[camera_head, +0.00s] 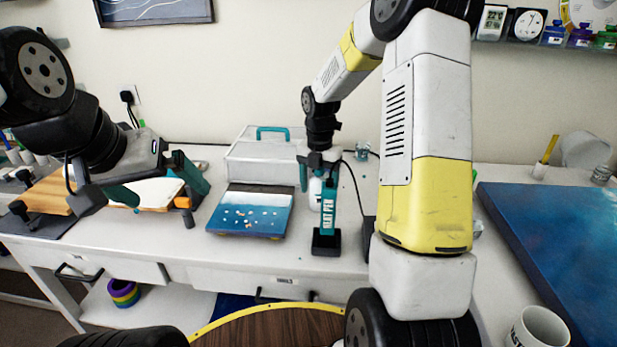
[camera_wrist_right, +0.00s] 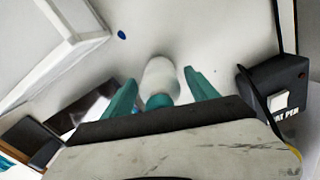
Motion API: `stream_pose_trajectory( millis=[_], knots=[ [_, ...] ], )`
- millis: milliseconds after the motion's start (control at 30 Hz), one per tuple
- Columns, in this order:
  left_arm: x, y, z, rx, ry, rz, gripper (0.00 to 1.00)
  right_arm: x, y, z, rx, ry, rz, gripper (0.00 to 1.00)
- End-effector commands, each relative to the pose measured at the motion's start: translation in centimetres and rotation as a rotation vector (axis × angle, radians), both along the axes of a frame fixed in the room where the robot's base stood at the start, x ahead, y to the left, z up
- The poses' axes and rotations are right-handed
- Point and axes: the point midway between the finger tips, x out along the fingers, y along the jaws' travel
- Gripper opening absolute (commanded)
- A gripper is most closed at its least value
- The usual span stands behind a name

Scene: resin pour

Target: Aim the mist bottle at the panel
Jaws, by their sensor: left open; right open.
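The mist bottle (camera_wrist_right: 160,78) is white with a teal part. In the right wrist view it stands between the two teal fingers of my right gripper (camera_wrist_right: 161,90), with a visible gap on each side. In the head view my right gripper (camera_head: 316,180) points down over the bench, and the white bottle (camera_head: 315,192) shows partly between its fingers. The panel (camera_head: 250,212), blue with a white band and several small pale pieces on it, lies flat left of that gripper.
A teal heat pen (camera_head: 328,214) with a black base stands close by the right gripper; its black box (camera_wrist_right: 277,88) shows at the wrist view's right. A white case (camera_head: 262,160) is behind the panel. A large blue slab (camera_head: 570,240) and mug (camera_head: 538,328) are at right.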

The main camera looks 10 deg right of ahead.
Motion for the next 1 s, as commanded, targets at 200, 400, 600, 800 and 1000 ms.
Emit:
stream_pose_trajectory(
  millis=[200, 400, 600, 800, 1000],
  knots=[
    [0.0, 0.0, 0.0, 0.000, 0.000, 0.000, 1.00, 0.1, 0.0, 1.1, 0.000, -0.002, -0.001, 0.68],
    [0.0, 0.0, 0.0, 0.000, 0.000, 0.000, 1.00, 0.1, 0.0, 5.0, 0.000, -0.006, 0.000, 0.68],
    [0.0, 0.0, 0.0, 0.000, 0.000, 0.000, 1.00, 0.1, 0.0, 9.2, 0.001, -0.004, -0.001, 0.68],
    [0.0, 0.0, 0.0, 0.000, 0.000, 0.000, 1.00, 0.0, 0.0, 11.7, 0.000, -0.002, 0.000, 0.68],
    [0.0, 0.0, 0.0, 0.000, 0.000, 0.000, 1.00, -1.5, 0.2, 14.0, 0.004, -0.036, -0.143, 0.68]
  ],
)
